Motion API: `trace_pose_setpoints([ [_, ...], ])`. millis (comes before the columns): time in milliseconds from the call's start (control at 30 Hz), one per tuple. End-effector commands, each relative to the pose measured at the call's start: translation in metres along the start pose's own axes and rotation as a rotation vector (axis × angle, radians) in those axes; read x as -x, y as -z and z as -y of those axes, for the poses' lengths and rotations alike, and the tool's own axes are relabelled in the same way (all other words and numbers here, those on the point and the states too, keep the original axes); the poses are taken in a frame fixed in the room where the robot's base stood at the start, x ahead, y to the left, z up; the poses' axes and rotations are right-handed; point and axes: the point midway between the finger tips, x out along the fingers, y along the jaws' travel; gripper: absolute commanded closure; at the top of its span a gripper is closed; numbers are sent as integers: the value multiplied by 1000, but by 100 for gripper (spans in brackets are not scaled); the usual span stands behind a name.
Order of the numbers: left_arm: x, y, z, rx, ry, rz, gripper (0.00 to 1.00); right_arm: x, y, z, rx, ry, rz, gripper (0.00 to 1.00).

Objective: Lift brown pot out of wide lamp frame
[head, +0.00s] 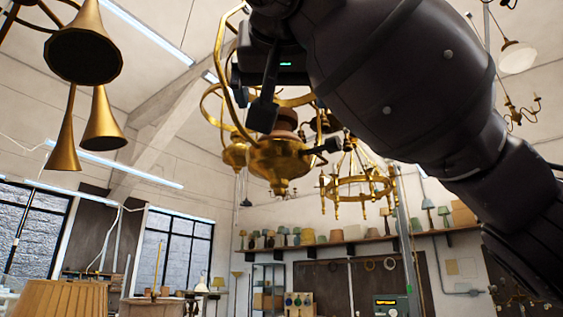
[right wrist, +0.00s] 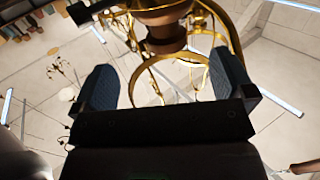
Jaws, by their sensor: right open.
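The wide lamp frame (head: 226,95) is a hanging brass cage of curved arms and rings above a rounded brass body. The brown pot (head: 285,118) sits inside it, just above the brass body, partly hidden by my arm and finger. In the right wrist view the pot (right wrist: 165,42) shows near the top, with the frame's gold ring (right wrist: 190,56) around and behind it. My right gripper (head: 293,132) is open, with one dark finger on each side of the pot. Its fingers (right wrist: 164,82) show apart in the wrist view; contact cannot be told. My left gripper is not in view.
Brass horn-shaped lamps (head: 84,54) hang at the upper left. Another brass chandelier (head: 358,185) hangs behind the frame. A lampshade (head: 60,298) stands at the lower left. A wall shelf (head: 350,242) holds several shades. The air below the frame looks clear.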

Motion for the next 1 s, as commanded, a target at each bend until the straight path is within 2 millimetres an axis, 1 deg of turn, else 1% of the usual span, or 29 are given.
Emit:
trace_pose_setpoints([
  [33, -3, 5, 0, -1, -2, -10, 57, 3, 2, 0, -2, 0, -5, 0],
  [133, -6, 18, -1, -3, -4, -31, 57, 4, 4, 1, -2, 0, -8, 0],
  [233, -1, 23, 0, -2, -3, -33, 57, -2, 6, 2, 0, 3, -8, 0],
  [433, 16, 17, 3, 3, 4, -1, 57, -20, 6, 2, -2, 2, -4, 0],
  [600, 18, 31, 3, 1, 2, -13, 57, -40, 7, 0, -3, -1, -4, 0],
  [700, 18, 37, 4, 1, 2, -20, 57, -48, 6, 0, -2, -1, -6, 0],
  [800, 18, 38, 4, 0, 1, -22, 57, -52, 6, 0, -2, -1, -6, 0],
  [867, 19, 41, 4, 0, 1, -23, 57, -55, 7, 1, -1, -2, -6, 0],
  [1000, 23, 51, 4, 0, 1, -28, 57, -71, 14, 4, -3, -3, -5, 0],
])
